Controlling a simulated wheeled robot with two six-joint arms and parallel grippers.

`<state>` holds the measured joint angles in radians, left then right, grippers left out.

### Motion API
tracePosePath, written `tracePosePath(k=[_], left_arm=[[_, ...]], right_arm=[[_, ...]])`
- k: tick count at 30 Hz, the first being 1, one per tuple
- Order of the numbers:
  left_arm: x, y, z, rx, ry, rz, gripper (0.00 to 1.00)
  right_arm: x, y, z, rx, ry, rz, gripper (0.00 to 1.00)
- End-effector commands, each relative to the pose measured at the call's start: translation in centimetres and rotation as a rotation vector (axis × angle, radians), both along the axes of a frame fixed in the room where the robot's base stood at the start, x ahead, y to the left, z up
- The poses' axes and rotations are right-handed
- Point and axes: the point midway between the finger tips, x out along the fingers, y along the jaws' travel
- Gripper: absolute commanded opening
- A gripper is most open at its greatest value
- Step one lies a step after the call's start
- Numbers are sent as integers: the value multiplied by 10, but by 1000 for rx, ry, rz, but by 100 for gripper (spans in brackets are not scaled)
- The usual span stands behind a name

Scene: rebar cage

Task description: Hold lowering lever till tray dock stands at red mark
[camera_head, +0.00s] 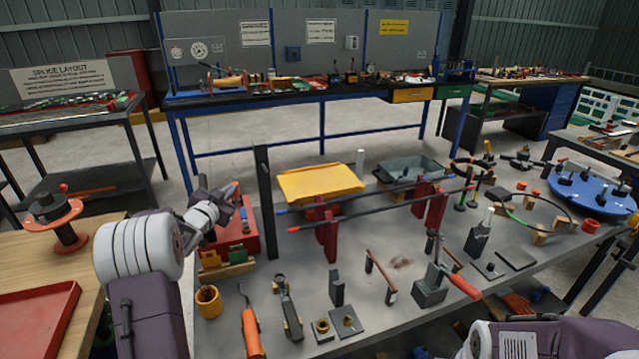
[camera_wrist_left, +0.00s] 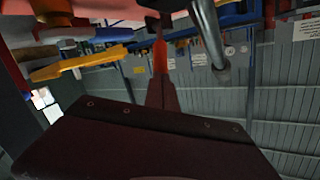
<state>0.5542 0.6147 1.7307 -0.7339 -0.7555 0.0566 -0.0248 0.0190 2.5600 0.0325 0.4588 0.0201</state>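My left gripper (camera_head: 232,196) is above the red box (camera_head: 241,232) at the table's left edge, beside a dark upright post (camera_head: 264,190). Its fingers are small and overlap dark parts, so I cannot tell whether they hold anything. In the left wrist view a red bar (camera_wrist_left: 160,55) and a grey metal rod (camera_wrist_left: 209,35) show close by. A yellow tray (camera_head: 320,182) stands right of the post; a yellow plate (camera_wrist_left: 78,64) also shows in the left wrist view. I cannot make out which part is the lowering lever, or the red mark. My right gripper is out of view.
The grey worktable (camera_head: 385,275) carries several tools, including a red-handled lever (camera_head: 458,281), red stands (camera_head: 327,235) with long bars and an orange-handled tool (camera_head: 251,332). A wooden table (camera_head: 100,235) with a red tray (camera_head: 38,318) is at left. A blue disc (camera_head: 590,192) lies at right.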

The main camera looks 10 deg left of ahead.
Motion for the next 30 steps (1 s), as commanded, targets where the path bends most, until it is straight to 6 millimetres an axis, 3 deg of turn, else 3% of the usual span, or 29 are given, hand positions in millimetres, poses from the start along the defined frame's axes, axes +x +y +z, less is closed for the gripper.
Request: tracePosePath(k=[9, 30], left_arm=[[10, 6, 6, -1, 1, 0, 0], [23, 14, 8, 0, 1, 0, 0]], right_arm=[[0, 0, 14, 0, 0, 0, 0], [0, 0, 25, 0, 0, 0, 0]])
